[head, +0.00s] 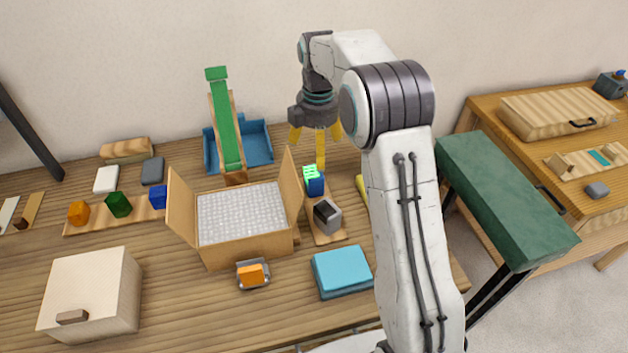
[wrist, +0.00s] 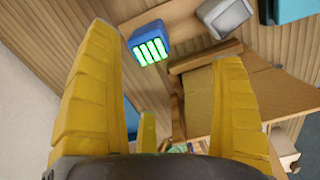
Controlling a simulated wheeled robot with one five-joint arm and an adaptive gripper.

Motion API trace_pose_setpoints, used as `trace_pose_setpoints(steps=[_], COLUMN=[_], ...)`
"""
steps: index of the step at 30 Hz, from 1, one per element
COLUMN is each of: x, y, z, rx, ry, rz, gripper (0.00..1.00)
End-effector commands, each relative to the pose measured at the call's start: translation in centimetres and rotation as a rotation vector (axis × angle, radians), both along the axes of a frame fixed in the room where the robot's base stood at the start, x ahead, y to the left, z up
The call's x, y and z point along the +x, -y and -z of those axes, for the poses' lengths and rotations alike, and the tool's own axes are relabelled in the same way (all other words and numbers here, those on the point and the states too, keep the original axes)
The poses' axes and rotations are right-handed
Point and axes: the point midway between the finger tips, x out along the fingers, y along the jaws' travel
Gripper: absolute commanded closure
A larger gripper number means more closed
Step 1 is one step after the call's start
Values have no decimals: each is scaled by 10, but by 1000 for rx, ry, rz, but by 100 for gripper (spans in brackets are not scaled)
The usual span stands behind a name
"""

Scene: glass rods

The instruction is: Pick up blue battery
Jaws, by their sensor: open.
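The blue battery (head: 315,187) is a small blue block with glowing green bars on its top. It stands at the back of a narrow wooden strip, just right of the open cardboard box. In the wrist view the battery (wrist: 147,33) shows near the top, between and beyond the yellow fingers, with its green bars facing the camera. My gripper (head: 316,150) is open and empty, pointing down close above and behind the battery. The fingers also show spread apart in the wrist view (wrist: 165,45). I cannot tell whether any finger touches the battery.
A grey block (head: 328,216) stands in front of the battery on the wooden strip (head: 328,238). The open box (head: 235,256) has a raised flap (head: 291,185) close on the left. A light-blue block (head: 342,270) lies in front. A yellow rod (head: 362,189) lies right.

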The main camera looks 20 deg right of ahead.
Motion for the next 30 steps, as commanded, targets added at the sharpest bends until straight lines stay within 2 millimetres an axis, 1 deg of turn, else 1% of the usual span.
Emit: trace_pose_setpoints(steps=[1, 6, 11, 18, 21, 24, 30], x=[7, 19, 22, 22, 22, 22, 22], y=[0, 0, 0, 0, 0, 0, 0], z=[9, 24, 41, 74, 85, 92, 100], rx=[-1, -2, -2, -2, -2, -2, -2], ry=[-9, -26, -33, -35, -33, -32, -32], rz=[-34, -118, -145, -146, -146, -145, -145], gripper=[13, 13, 13, 13, 13, 13, 13])
